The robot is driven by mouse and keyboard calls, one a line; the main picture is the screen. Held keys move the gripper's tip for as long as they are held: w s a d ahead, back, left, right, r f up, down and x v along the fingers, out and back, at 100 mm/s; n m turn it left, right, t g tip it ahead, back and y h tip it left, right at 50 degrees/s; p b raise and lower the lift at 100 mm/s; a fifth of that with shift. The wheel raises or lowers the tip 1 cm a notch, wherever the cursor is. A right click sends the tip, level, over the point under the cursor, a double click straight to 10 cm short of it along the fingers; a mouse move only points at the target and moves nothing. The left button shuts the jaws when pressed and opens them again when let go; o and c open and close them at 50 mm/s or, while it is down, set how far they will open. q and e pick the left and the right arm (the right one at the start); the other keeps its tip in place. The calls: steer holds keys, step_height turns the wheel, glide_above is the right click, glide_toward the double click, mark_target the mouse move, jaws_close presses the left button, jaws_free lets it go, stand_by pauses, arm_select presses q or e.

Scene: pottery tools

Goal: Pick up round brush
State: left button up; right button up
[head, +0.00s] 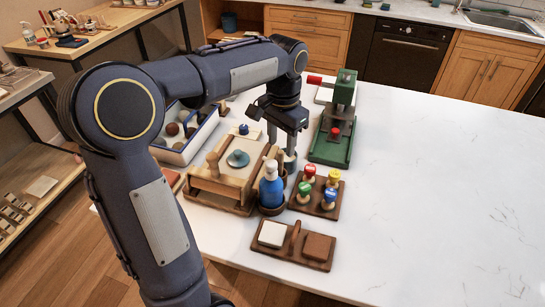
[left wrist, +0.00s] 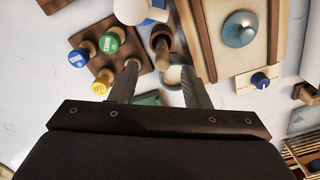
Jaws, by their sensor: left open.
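My left gripper (head: 289,158) reaches down over the white table, behind the blue bottle and beside the wooden tray. In the left wrist view its two fingers (left wrist: 158,70) are apart. A small round cream-topped thing (left wrist: 172,75), perhaps the round brush, shows between them, near the right finger. I cannot tell for sure what it is, and I see no contact. A brown wooden piece (left wrist: 161,42) lies just beyond the fingertips. In the head view the gripper hides this spot. My right gripper is not in view.
Close by stand a blue bottle (head: 271,188), a stamp rack with coloured knobs (head: 325,207), a wooden tray (head: 217,190) with a blue-grey disc, and a green press (head: 335,140). A wooden holder (head: 292,256) with two blocks lies in front. The table's right side (head: 440,190) is clear.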

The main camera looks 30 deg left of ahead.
mark_target(280, 151)
arm_select(q)
steer(key=shift+a+f+p, duration=0.15)
steer(key=shift+f+p, duration=0.25)
steer(key=shift+f, duration=3.05)
steer(key=shift+c, duration=0.4)
steer(key=c, duration=0.8)
steer(key=shift+r, duration=0.1)
